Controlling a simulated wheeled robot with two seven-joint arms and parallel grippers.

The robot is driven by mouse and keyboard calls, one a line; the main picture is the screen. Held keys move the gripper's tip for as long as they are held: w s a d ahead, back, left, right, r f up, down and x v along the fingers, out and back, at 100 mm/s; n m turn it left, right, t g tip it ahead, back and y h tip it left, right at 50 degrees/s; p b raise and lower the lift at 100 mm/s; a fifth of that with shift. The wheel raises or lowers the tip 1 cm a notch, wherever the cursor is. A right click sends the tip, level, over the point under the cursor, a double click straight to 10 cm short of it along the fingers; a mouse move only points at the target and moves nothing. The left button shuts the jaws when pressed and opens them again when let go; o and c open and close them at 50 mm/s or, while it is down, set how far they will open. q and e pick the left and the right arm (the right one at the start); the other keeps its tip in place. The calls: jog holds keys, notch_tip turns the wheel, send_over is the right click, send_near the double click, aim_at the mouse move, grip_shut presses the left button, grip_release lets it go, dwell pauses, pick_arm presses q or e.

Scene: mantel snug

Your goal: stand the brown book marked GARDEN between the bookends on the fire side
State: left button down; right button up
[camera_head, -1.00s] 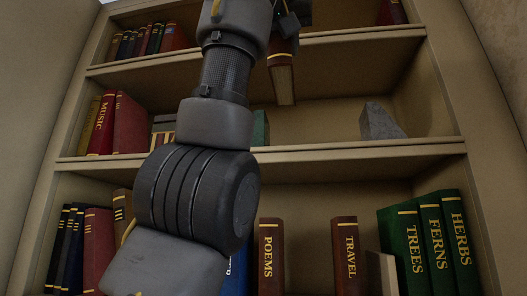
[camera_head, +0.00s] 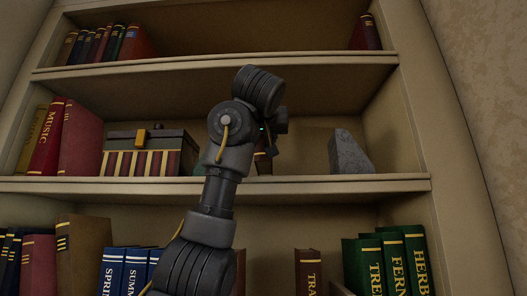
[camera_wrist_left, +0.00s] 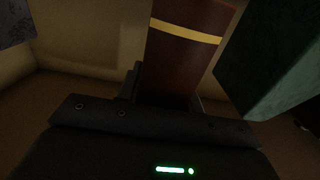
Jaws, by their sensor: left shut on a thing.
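My left gripper (camera_head: 268,135) is at the middle shelf (camera_head: 300,185), largely hidden by my own wrist in the head view. It is shut on a brown book (camera_head: 263,164) with a gold band, which also shows in the left wrist view (camera_wrist_left: 183,60). The book looks upright; no title shows, and I cannot tell whether it touches the shelf. A grey stone wedge bookend (camera_head: 350,153) stands to its right, apart from it. A dark green block (camera_wrist_left: 275,65) is close beside the book in the wrist view, mostly hidden by my arm in the head view. My right gripper is out of view.
A striped box with a dark lid (camera_head: 150,153) and leaning books, one marked MUSIC (camera_head: 47,138), fill the middle shelf's left. The shelf board above (camera_head: 215,65) overhangs my gripper. Clear room lies between the book and the grey wedge. Several green books (camera_head: 390,265) stand below.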

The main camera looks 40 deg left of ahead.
aim_at(262, 166)
pick_arm(q)
jog(key=shift+f, duration=0.25)
jog(key=shift+s, duration=0.45)
jog(key=shift+s+f, duration=0.1)
jog(key=shift+f, duration=0.4)
jog(key=shift+w+f+p, duration=0.2)
jog(key=shift+f+p, duration=0.15)
jog(key=shift+f, duration=0.25)
jog(key=shift+w+f+p, duration=0.15)
jog(key=shift+f+p, duration=0.2)
jog(key=shift+f, duration=0.25)
jog(key=shift+w+a+f, duration=0.1)
jog(key=shift+a+f, duration=0.1)
jog(key=shift+f, duration=0.15)
jog(key=shift+s+d, duration=0.1)
jog(key=shift+s, duration=0.15)
jog(key=shift+d+f, duration=0.1)
jog(key=shift+f, duration=0.05)
jog(key=c, duration=0.9)
grip_release()
jog(key=shift+w, duration=0.1)
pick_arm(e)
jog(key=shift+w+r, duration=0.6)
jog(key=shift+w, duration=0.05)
